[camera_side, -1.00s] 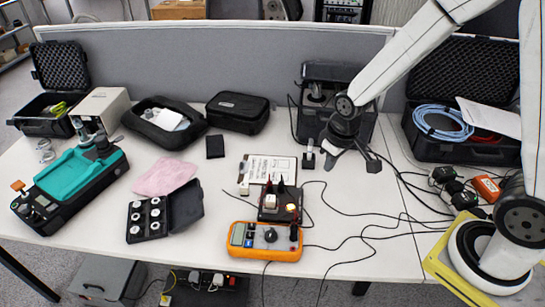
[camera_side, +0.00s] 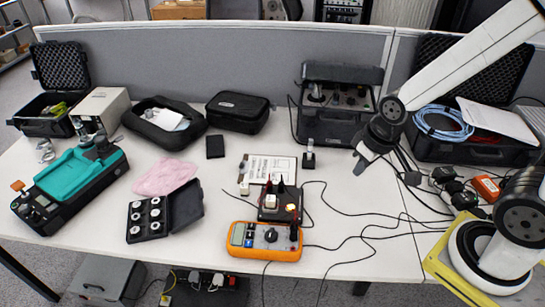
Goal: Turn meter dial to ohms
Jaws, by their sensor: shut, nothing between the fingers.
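The orange multimeter (camera_side: 262,252) lies face up near the front edge of the table. Its round black dial (camera_side: 270,236) sits right of the grey display (camera_side: 243,234). The dial's marks and pointer are too small to read. Probe plugs stand at the meter's right side. My gripper (camera_side: 361,168) is shut and empty. It is above the table, up and to the right of the meter, well apart from the dial.
A small black box with leads (camera_side: 280,213) stands just behind the meter. Black cables (camera_side: 350,225) cross the table on the right. A clipboard (camera_side: 270,168) and open case of weights (camera_side: 148,218) lie nearby. An open equipment case (camera_side: 340,75) stands behind.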

